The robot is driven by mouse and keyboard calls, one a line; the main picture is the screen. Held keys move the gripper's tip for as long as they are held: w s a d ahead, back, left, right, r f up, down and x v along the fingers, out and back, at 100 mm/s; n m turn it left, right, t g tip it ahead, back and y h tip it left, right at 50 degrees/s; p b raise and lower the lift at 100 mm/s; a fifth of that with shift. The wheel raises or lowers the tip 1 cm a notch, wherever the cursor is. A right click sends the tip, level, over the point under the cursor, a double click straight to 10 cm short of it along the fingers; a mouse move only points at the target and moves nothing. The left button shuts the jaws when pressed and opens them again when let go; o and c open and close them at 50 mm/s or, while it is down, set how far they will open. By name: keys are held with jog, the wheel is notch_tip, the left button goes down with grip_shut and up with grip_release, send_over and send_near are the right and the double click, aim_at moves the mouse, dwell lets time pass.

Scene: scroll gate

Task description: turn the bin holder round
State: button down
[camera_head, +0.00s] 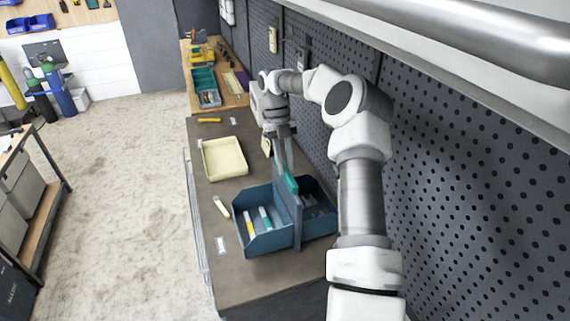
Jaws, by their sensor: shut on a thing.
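The left bin (268,241) holds a few slim yellow, teal and pale items. The right bin (325,223) holds greyish items and is partly hidden by my arm. A teal piece (291,181) shows at the panel's upper part. My gripper (280,143) points down from above and is shut on the top of the upright panel. The exact contact is small and hard to make out.
A cream tray (224,158) lies behind the holder. A pale block (221,207) and a white label (221,245) lie to its left, near the bench edge. The pegboard wall (450,170) runs close along the right. Farther back is a teal toolbox (206,87).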

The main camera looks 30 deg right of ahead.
jog(key=c, duration=0.8)
grip_release()
jog(key=shift+o, duration=0.2)
jog(key=shift+v, duration=3.75)
